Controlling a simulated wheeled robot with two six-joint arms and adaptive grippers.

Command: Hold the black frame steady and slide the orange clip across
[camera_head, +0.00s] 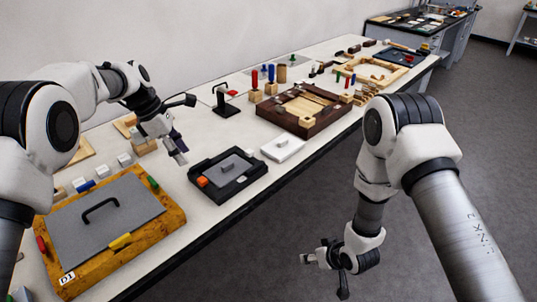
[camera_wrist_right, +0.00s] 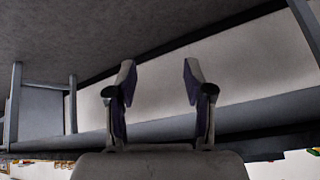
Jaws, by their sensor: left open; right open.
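The black frame (camera_head: 252,165) lies flat on the table in the head view, with a grey plate (camera_head: 226,170) inside it. The orange clip (camera_head: 203,182) sits at the frame's left side. My left gripper (camera_head: 179,152) is open and empty above the table, to the upper left of the frame and apart from it. My right gripper (camera_head: 308,257) hangs beyond the table's front edge over the floor, well away from the frame. The right wrist view shows its fingers (camera_wrist_right: 158,85) apart with nothing between them.
A wooden box with a grey handled lid (camera_head: 60,235) stands left of the frame. A white block with a knob (camera_head: 283,148) lies just right of it. A dark wooden tray (camera_head: 310,110) and red and blue pegs stand further back. The floor (camera_head: 440,130) at right is clear.

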